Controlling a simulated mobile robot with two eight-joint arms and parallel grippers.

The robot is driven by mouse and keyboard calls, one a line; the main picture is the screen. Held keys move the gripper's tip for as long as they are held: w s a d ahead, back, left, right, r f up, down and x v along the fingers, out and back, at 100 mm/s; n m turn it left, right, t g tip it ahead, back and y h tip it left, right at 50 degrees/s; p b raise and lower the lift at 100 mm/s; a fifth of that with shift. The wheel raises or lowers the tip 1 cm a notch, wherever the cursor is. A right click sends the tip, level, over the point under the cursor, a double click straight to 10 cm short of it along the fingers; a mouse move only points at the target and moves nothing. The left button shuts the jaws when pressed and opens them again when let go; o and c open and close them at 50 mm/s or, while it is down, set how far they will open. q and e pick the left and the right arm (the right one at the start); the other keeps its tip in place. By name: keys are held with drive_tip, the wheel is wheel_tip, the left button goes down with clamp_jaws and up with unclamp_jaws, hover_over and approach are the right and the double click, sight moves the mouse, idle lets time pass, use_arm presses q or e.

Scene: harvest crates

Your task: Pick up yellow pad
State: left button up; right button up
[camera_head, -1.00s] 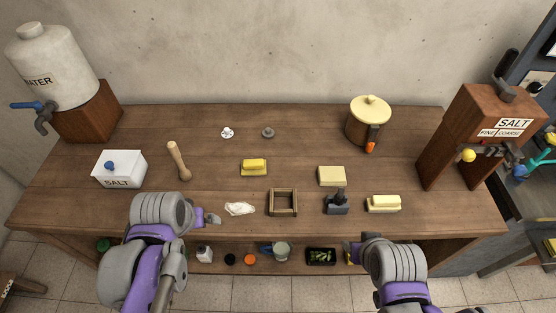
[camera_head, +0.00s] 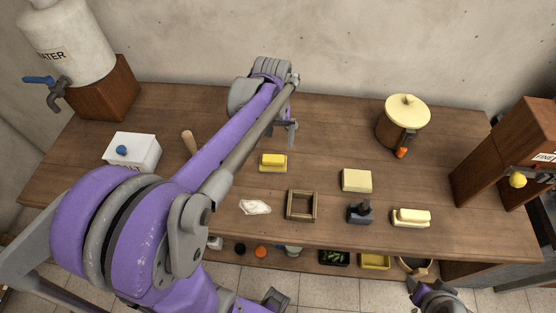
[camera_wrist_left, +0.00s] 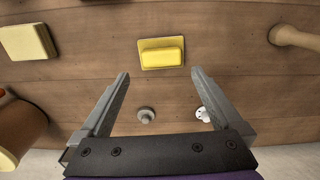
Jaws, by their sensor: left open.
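The yellow pad (camera_head: 273,162) is a bright yellow block on a thin, flat yellow base, lying on the wooden table near its middle. It also shows in the left wrist view (camera_wrist_left: 162,55), just beyond the fingertips and roughly centred between them. My left gripper (camera_head: 291,132) is open and empty, over the table behind the pad; its open fingers show in the left wrist view (camera_wrist_left: 160,74). The pad is apart from the fingers. My right gripper (camera_head: 412,284) is low at the front right, and its jaws are too small to judge.
A wooden frame (camera_head: 301,205), white cloth (camera_head: 255,207), pale yellow block (camera_head: 356,181), dark stamp-like tool (camera_head: 359,212) and pale two-part block (camera_head: 411,217) lie nearby. A grey knob (camera_wrist_left: 146,114) and small white item (camera_wrist_left: 203,114) sit below the fingers. The salt box (camera_head: 132,151) stands left.

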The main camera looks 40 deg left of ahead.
sight(273, 157)
use_arm(q)
wheel_tip(273, 157, down, 7)
drive_tip(key=shift+a+f, duration=0.15)
drive_tip(key=shift+f, duration=0.05)
drive_tip(key=c, duration=1.1)
